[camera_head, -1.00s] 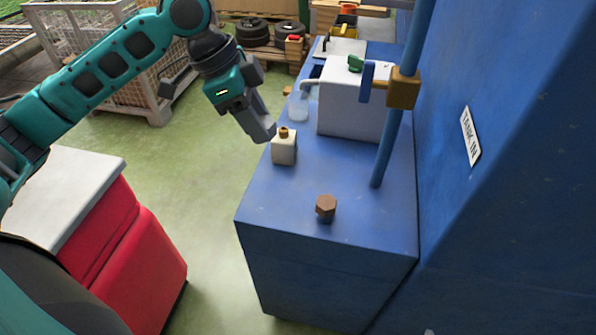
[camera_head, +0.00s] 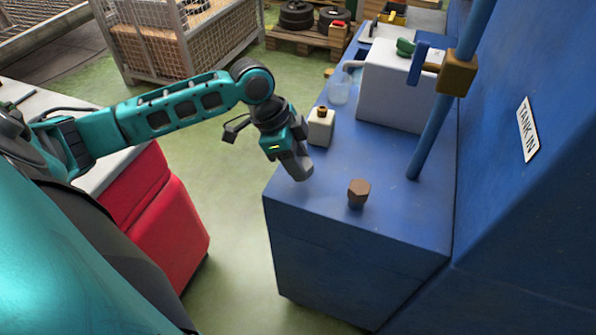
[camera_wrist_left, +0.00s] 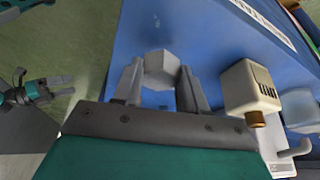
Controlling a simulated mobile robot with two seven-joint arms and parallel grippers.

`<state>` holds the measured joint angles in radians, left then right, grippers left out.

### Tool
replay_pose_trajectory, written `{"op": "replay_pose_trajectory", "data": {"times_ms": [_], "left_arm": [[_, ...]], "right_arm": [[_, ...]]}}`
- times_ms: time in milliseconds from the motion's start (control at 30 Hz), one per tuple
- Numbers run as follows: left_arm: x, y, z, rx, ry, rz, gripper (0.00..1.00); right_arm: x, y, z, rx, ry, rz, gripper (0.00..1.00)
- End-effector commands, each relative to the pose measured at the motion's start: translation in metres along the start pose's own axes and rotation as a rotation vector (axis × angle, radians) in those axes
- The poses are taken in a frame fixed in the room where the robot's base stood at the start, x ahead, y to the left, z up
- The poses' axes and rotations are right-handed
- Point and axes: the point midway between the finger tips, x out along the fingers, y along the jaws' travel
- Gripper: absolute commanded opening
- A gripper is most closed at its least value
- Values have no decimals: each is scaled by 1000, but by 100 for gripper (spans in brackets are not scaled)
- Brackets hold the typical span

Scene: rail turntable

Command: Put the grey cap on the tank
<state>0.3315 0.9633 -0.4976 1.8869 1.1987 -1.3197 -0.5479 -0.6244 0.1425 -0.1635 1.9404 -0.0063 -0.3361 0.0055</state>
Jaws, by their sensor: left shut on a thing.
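In the head view the held cap is hidden or too small to make out. A white box-shaped tank (camera_head: 398,92) with a green handle stands farther back on the bench. I cannot tell whether it is the task's tank. What looks like my right gripper (camera_wrist_left: 58,87) shows small at the left of the wrist view.
A cream bottle (camera_head: 320,130) with a brown top is just behind my left gripper. A clear jar (camera_head: 338,92) stands behind it. A blue pipe (camera_head: 436,130) rises at the right, beside a "TANK IN" sign (camera_head: 527,130).

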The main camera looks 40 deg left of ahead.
Motion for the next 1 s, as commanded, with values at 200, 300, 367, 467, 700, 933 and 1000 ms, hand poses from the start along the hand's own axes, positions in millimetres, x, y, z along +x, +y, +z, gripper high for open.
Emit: {"op": "replay_pose_trajectory", "data": {"times_ms": [200,300,367,467,700,933,1000], "left_arm": [[32,0,13,-1,0,1,5],[32,0,13,0,0,0,5],[32,0,13,0,0,0,5],[32,0,13,0,0,0,5],[35,0,14,0,0,0,54],[34,0,14,0,0,0,67],[34,0,14,0,0,0,67]], "right_arm": [[4,0,5,0,0,0,93],[3,0,5,0,-1,0,93],[3,0,5,0,-1,0,93],[3,0,5,0,-1,0,93],[3,0,5,0,-1,1,93],[3,0,5,0,-1,1,93],[3,0,5,0,-1,1,93]]}}
